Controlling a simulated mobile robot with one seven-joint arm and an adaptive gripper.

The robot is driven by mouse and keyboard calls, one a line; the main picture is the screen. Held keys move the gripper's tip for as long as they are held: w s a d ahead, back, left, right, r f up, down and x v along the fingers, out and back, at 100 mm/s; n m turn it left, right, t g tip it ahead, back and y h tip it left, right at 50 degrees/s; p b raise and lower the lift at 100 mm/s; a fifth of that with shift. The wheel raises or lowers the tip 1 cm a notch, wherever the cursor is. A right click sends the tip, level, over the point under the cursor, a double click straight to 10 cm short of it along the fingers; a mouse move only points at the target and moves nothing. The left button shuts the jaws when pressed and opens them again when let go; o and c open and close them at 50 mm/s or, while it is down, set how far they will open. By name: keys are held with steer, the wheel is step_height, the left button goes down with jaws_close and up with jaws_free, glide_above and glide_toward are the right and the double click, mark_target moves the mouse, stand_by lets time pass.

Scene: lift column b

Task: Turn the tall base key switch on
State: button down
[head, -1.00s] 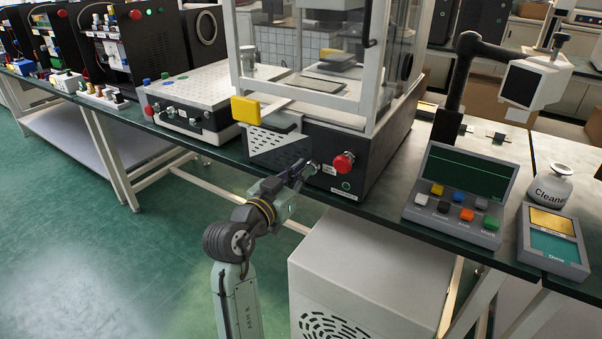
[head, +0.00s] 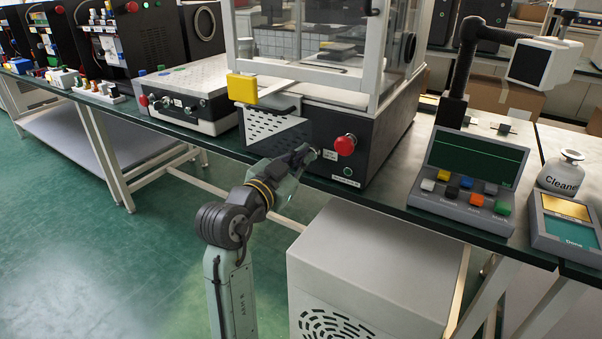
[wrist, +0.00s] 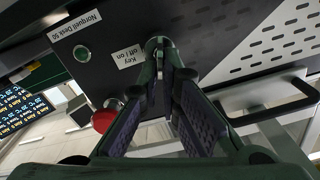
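The key switch (wrist: 158,42) sits on the dark front panel of the tall machine base (head: 366,133), beside a white label (wrist: 128,54) reading "Key off / on". My gripper (head: 309,152) is at this panel, left of the red button, and hides the switch in the head view. In the wrist view my gripper's fingers (wrist: 164,75) converge at the switch and appear shut on its key. The fingertips cover most of the key, so its turned position cannot be read.
A red mushroom button (head: 345,145) sticks out close to the gripper. A grey cabinet (head: 375,265) stands below the bench. A keypad console (head: 465,180) is farther right.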

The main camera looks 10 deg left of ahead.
steer(key=m+b, duration=0.2)
steer(key=b, duration=0.1)
steer(key=m+b, duration=0.5)
steer(key=b, duration=0.1)
steer(key=shift+s+d+f+m, duration=0.1)
steer(key=shift+d+f+m, duration=0.2)
steer(key=shift+f+m, duration=0.1)
steer(key=c, duration=1.8)
jaws_free()
steer(key=shift+r, duration=0.1)
steer(key=shift+s, duration=0.1)
steer(key=v, duration=1.2)
